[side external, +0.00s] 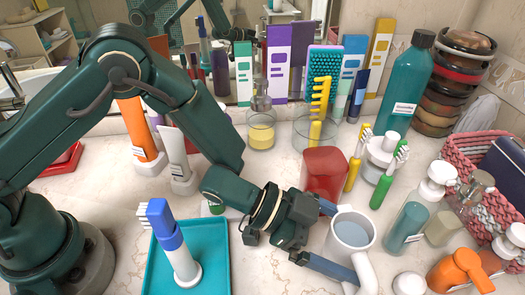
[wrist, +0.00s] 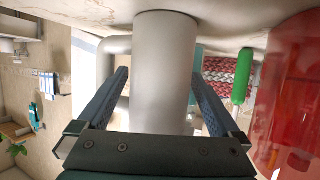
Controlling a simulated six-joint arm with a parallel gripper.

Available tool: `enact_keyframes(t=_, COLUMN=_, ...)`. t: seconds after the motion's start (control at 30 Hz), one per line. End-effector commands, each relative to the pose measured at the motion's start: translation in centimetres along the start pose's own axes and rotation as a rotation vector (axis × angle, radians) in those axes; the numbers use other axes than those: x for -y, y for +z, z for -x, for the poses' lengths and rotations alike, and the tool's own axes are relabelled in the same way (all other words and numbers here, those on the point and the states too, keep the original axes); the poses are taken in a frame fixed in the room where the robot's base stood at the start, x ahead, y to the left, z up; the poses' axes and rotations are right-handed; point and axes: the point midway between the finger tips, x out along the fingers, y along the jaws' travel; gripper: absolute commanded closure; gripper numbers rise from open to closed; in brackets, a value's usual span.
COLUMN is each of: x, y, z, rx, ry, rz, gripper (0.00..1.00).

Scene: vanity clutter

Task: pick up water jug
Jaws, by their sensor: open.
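The water jug (side external: 350,232) is a pale grey cylinder with a handle and water inside, upright on the marble counter right of centre. My gripper (side external: 340,240) is open, with one finger on each side of the jug's body. In the wrist view the jug (wrist: 165,75) stands between the open fingers (wrist: 160,95), its handle beyond the left finger. A gap shows at the left finger; the right finger is very close, and I cannot tell whether it touches.
A red cup (side external: 325,172) stands close behind the jug. A soap bottle (side external: 408,225), an orange pump bottle (side external: 458,270) and a white jar (side external: 408,284) are to its right. A teal tray (side external: 215,255) with an electric toothbrush (side external: 172,240) lies left. Several toiletries crowd the back.

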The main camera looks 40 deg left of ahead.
Motion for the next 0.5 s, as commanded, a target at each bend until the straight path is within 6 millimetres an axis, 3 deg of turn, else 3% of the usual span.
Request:
enact_keyframes(t=0.2, x=0.0, y=0.0, z=-1.9, rx=0.000, ry=0.000, rz=0.000, gripper=0.00)
enact_keyframes(t=0.5, x=0.0, y=0.0, z=-2.3, rx=0.000, ry=-0.001, rz=0.001, gripper=0.00)
